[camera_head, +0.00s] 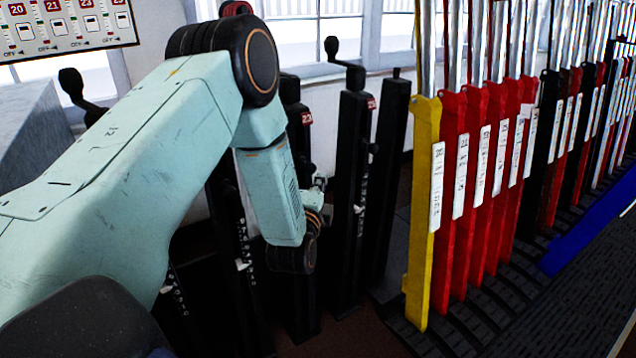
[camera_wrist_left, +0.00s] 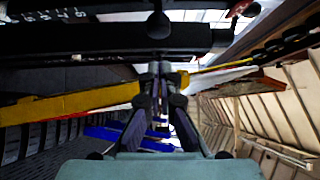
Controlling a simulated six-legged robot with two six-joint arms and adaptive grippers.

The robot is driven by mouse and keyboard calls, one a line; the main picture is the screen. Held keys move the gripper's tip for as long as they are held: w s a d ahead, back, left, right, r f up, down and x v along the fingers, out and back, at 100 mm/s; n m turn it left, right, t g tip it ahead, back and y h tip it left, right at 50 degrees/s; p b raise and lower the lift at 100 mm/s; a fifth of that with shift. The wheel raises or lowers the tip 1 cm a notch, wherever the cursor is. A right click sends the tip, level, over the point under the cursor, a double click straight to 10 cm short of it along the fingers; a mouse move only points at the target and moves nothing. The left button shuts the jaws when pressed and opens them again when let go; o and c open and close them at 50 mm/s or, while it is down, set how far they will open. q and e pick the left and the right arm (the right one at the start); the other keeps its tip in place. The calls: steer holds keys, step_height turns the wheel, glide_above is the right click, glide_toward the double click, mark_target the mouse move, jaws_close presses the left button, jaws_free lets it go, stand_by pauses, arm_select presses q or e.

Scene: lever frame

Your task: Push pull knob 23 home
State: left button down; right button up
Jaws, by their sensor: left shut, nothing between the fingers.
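A black upright post with a red plate (camera_head: 307,118) that seems to read 23 stands behind my left forearm. A small dark knob (camera_head: 310,168) shows on its face, partly hidden by my wrist. My left gripper (camera_head: 322,186) is just below and beside that knob, its fingers small and partly hidden. In the left wrist view my gripper's fingers (camera_wrist_left: 160,70) are together and empty. A round black knob (camera_wrist_left: 158,25) on a dark post lies just beyond their tips; I cannot tell if they touch. My right gripper is not in view.
Another black post (camera_head: 349,190) with a red plate and a side knob (camera_head: 373,148) stands close to the right. A yellow lever (camera_head: 422,200) and several red levers (camera_head: 470,190) follow. A numbered panel (camera_head: 65,28) hangs at the upper left.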

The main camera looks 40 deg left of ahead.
arm_select(q)
steer(key=shift+p+v, duration=1.2)
steer(key=shift+v, duration=4.05)
steer(key=s+d+f+n+g+h, duration=0.35)
steer(key=s+f+n, duration=0.2)
steer(key=f, duration=0.25)
steer(key=s+d+f+n+g+h, duration=0.2)
steer(key=s+d+f+n+g, duration=0.1)
steer(key=s+f+n+g, duration=0.4)
steer(key=s+d+f+g, duration=0.3)
steer(key=s, duration=0.6)
steer(key=s+d+f+n+g+h, duration=0.1)
steer(key=s+d+f+g, duration=0.1)
steer(key=s, duration=0.7)
step_height(320, 180, down, 2)
steer(key=shift+s+d+f+g, duration=0.1)
steer(key=shift+s+d+g, duration=0.3)
steer(key=shift+g, duration=0.15)
steer(key=shift+n, duration=0.25)
